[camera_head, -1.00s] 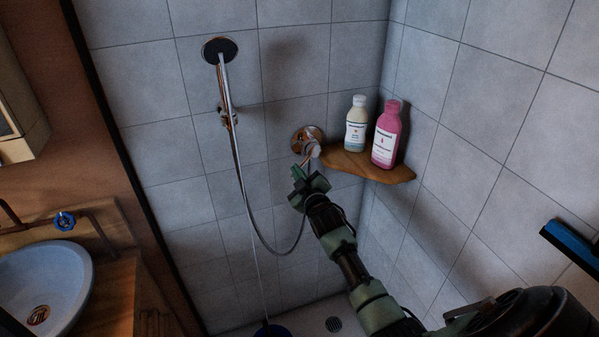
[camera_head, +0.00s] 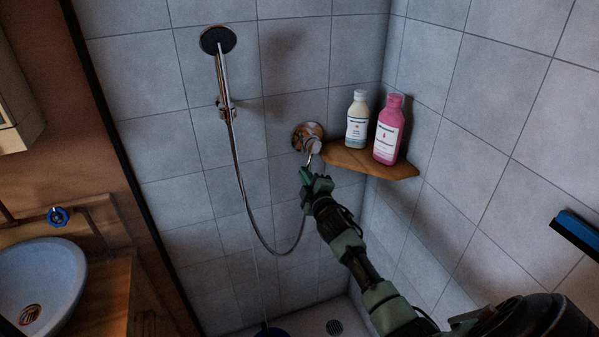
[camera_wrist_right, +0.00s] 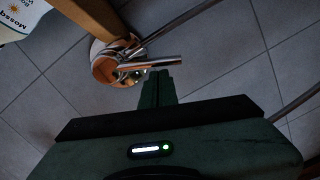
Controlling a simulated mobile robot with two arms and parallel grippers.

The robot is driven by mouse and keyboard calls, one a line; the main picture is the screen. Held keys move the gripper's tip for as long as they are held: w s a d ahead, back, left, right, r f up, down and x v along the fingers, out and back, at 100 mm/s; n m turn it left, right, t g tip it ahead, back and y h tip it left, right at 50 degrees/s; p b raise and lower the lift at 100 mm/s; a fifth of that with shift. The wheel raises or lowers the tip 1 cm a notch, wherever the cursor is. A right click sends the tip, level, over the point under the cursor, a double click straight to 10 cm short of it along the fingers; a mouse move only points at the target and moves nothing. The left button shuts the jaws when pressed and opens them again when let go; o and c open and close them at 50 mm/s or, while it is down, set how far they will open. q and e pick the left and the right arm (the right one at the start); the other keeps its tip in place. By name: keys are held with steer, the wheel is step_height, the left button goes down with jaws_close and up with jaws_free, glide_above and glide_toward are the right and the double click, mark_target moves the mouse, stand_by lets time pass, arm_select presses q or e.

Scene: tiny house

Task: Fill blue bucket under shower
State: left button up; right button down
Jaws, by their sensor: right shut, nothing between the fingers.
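The blue bucket (camera_head: 270,331) stands on the shower floor at the bottom edge of the head view; only part of its rim shows. The shower head (camera_head: 218,40) hangs in its holder on the tiled wall. A faint thin line runs down toward the bucket; I cannot tell surely that it is water. The round chrome shower valve (camera_head: 308,136) is on the wall, and its lever shows in the right wrist view (camera_wrist_right: 152,64). My right gripper (camera_head: 306,174) is shut and empty just below the valve, its tips at or close to the lever. My left gripper is out of view.
A wooden corner shelf (camera_head: 368,162) right of the valve holds a white bottle (camera_head: 357,122) and a pink bottle (camera_head: 388,130). The shower hose (camera_head: 243,190) hangs left of my gripper. A sink (camera_head: 40,283) is at lower left, a blue squeegee (camera_head: 577,232) at right.

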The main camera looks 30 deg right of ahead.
steer(key=shift+s+d+f+n+b, duration=0.15)
steer(key=shift+d+f+n+b, duration=0.35)
steer(key=shift+n, duration=0.55)
steer(key=shift+s+d+f+n+b, duration=0.15)
steer(key=shift+d+n+b, duration=0.4)
steer(key=shift+d+n, duration=0.4)
steer(key=shift+a, duration=0.1)
